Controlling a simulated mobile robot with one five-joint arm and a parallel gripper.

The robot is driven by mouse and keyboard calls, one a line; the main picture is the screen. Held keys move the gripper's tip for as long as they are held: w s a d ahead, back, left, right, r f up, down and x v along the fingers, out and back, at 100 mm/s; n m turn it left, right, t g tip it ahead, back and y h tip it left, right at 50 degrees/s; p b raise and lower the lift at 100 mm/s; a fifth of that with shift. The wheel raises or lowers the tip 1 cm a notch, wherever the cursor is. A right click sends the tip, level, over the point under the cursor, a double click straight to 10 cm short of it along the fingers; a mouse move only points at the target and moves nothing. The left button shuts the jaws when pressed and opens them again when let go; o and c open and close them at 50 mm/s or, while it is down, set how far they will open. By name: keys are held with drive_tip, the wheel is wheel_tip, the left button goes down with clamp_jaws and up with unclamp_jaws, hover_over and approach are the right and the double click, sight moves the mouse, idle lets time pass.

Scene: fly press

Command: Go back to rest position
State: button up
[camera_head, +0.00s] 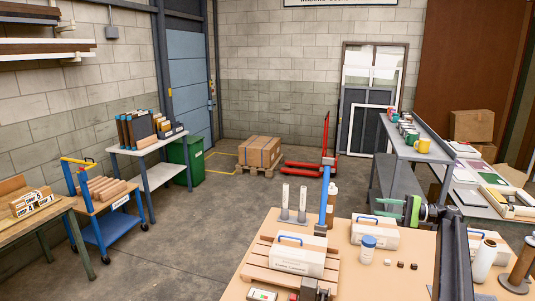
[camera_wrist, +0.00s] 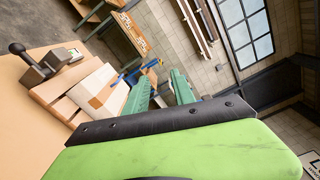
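My gripper (camera_head: 368,206) is at the right of the head view, above the back right of the tan table (camera_head: 345,275). Its green body and fingers point left, over the white box with a blue handle (camera_head: 374,236). In the wrist view two teal fingers of my gripper (camera_wrist: 160,82) stand apart with background showing between them, and nothing is held. The wrist picture is strongly tilted. No marked rest place shows in either view.
A white box (camera_head: 298,257) sits on a slatted wooden board. A dark metal device with a ball knob (camera_wrist: 38,65) is nearby. Grey shelving (camera_head: 405,150) stands right.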

drive_tip(key=s+a+f+n+g+b, duration=0.1)
drive_tip(key=a+f+n+g, duration=0.2)
drive_tip(key=a, duration=1.7)
drive_tip(key=s+a+f+g+h, duration=0.35)
drive_tip(key=s+a+f, duration=0.6)
drive_tip(key=a, duration=0.45)
drive_tip(key=s+a+f+n+h+b, duration=0.1)
drive_tip(key=s+a+f+n+h, duration=0.15)
drive_tip(key=s+f+h, duration=0.65)
drive_tip(key=s+d+f+n+t+h, duration=0.1)
drive_tip(key=s+d+f+h, duration=0.3)
drive_tip(key=s+d, duration=0.5)
drive_tip(key=shift+s+d+f+n+h, duration=0.2)
drive_tip(key=shift+d+f+n+h, duration=0.2)
drive_tip(key=shift+d, duration=0.9)
